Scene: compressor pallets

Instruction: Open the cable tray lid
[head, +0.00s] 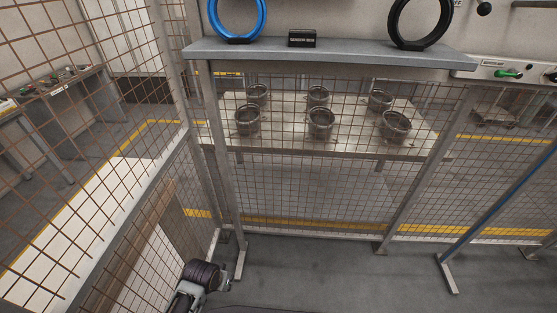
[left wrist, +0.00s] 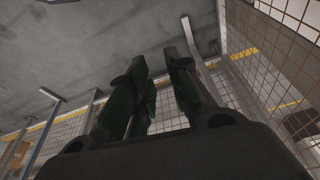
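No cable tray lid can be made out for certain in either view. A long grey ledge (head: 330,50) runs along the top of the mesh fence in the head view; I cannot tell whether it is part of a cable tray. My left arm's end with its gripper (head: 203,280) shows at the bottom of the head view, low beside the fence and far below the ledge. In the left wrist view the two dark fingers of the left gripper (left wrist: 159,66) stand apart with nothing between them. My right gripper is in neither view.
A blue ring (head: 238,37), a small black box (head: 302,38) and a black ring (head: 394,43) stand on the ledge. Behind the mesh, a table (head: 290,143) holds several metal cups. Mesh fencing (head: 60,200) rises at left. Grey floor (head: 330,270) is clear in front.

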